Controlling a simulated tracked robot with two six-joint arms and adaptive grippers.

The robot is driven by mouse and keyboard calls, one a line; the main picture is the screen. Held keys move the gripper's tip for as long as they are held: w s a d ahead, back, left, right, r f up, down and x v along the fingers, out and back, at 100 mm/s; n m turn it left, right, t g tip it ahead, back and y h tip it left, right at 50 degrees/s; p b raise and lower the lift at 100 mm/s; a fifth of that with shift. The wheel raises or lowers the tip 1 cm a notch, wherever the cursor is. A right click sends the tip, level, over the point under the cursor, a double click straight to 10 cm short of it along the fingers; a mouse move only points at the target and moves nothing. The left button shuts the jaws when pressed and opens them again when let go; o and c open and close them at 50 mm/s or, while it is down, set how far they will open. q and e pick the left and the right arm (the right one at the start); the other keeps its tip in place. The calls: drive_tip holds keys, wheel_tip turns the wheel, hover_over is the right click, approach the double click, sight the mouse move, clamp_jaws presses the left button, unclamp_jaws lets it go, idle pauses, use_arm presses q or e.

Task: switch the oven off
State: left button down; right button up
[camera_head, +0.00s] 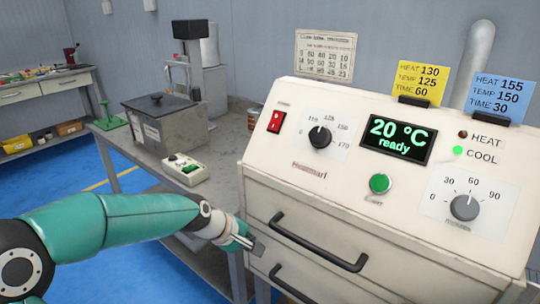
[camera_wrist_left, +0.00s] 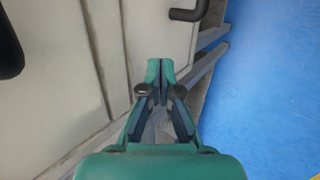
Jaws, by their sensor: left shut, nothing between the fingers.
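The oven (camera_head: 375,200) is a cream cabinet at the right in the head view. Its red power switch (camera_head: 276,121) is at the panel's upper left. The display (camera_head: 390,139) reads 20 °C, ready, and the green COOL lamp (camera_head: 458,150) is lit. A green button (camera_head: 380,183) sits below the display. My left gripper (camera_head: 252,243) is below the switch, by the oven's lower left front near a drawer handle. In the left wrist view, the left gripper (camera_wrist_left: 157,92) is shut and empty, with the oven front (camera_wrist_left: 60,95) beside it. My right gripper is in no view.
Black handles (camera_head: 318,243) stick out from the oven front. A grey bench (camera_head: 225,165) to the left carries a control box (camera_head: 185,169) and a grey metal box (camera_head: 165,124). Yellow (camera_head: 418,82) and blue (camera_head: 499,95) cards stand on top of the oven. Blue floor (camera_head: 95,185) lies open at left.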

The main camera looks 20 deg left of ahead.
use_arm(q)
wheel_tip(320, 180, up, 21)
drive_tip(key=a+t+p, duration=0.2)
drive_tip(key=t+p, duration=0.1)
drive_tip(key=p, duration=0.3)
drive_tip(key=t+p, duration=0.2)
drive_tip(key=p, duration=0.3)
approach(277, 115)
drive_tip(key=v, duration=0.7)
drive_tip(key=shift+w+a+f+n, duration=0.1)
drive_tip(key=shift+n, duration=0.2)
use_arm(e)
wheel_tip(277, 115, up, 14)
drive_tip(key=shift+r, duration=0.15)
use_arm(q)
drive_tip(key=shift+w+f, duration=0.1)
drive_tip(key=p+x, duration=0.1)
drive_tip(key=x, duration=1.2)
drive_tip(key=shift+w+f, duration=0.25)
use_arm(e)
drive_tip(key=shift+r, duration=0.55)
use_arm(q)
drive_tip(key=shift+w+d+p, duration=0.15)
drive_tip(key=shift+d+p, duration=0.15)
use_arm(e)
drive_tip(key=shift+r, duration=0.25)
